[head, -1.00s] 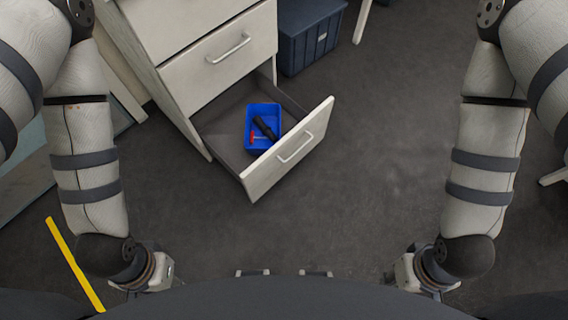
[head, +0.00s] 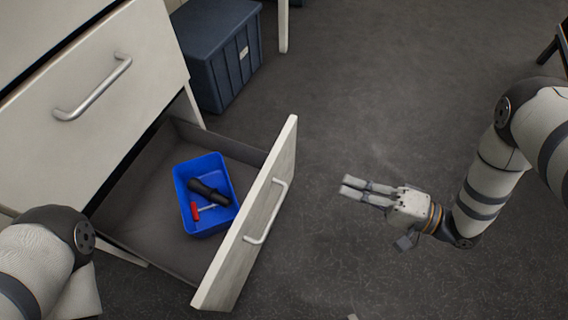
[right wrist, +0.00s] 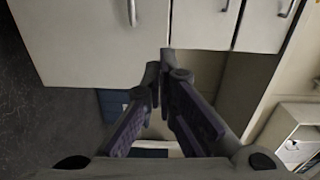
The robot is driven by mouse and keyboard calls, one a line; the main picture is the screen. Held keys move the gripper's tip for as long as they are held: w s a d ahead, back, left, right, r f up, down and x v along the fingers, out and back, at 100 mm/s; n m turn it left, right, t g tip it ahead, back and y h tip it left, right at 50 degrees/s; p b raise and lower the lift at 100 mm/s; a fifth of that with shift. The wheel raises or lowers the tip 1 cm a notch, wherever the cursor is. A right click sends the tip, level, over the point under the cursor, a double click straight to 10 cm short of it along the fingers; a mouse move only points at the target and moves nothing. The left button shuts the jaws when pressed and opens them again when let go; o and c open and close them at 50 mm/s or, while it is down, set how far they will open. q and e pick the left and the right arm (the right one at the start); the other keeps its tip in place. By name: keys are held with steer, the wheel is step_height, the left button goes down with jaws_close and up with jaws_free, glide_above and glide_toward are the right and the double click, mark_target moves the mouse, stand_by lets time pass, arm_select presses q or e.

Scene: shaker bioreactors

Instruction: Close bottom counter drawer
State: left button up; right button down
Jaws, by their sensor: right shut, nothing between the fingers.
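The bottom counter drawer (head: 228,268) stands pulled out from the white counter, its front panel facing right in the head view. Its bar handle (head: 269,213) is on that front. A blue tray (head: 207,224) with a black-handled and a red tool lies inside. My right gripper (head: 347,187) is to the right of the drawer front, with a gap of bare floor showing between them. Its fingers are together and empty, pointing toward the drawer. In the right wrist view the fingers (right wrist: 161,72) point at white panels with handles. My left gripper is out of view.
A closed upper drawer (head: 95,90) is above the open one. A dark blue lidded bin (head: 220,60) stands behind the drawer by the counter. The grey floor (head: 400,90) to the right is mostly clear.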

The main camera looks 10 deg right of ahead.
mark_target(276, 160)
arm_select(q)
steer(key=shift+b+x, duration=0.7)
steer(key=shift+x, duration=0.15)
arm_select(e)
steer(key=shift+y, duration=0.3)
steer(key=x, duration=1.3)
steer(key=shift+w+a+r, duration=0.25)
steer(key=shift+a+r, duration=0.05)
steer(key=shift+a, duration=0.1)
